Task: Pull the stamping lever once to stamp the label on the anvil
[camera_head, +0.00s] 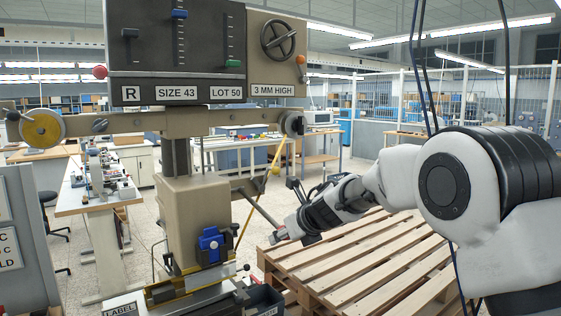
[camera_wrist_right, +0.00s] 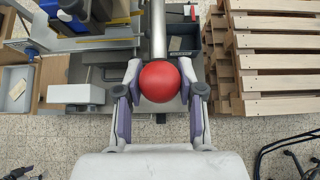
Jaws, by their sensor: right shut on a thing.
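The stamping lever is a grey metal bar (camera_head: 259,208) that slopes down to the right from the beige stamping machine (camera_head: 190,215). In the right wrist view a red ball knob (camera_wrist_right: 160,82) sits at the lever's end. My right gripper (camera_head: 286,236) has its two fingers on either side of this knob and is shut on it. In the head view the knob is mostly hidden by the fingers. The machine's base is low in the head view, near a sign reading LABEL (camera_head: 121,310). I cannot make out the label on the anvil. My left gripper is not in view.
A wooden pallet stack (camera_head: 365,262) stands right of the machine, under my right arm. A dark bin (camera_head: 262,299) is at the machine's base. A grey cabinet (camera_head: 22,240) is at the left edge. A panel with sliders and a handwheel (camera_head: 278,40) tops the machine.

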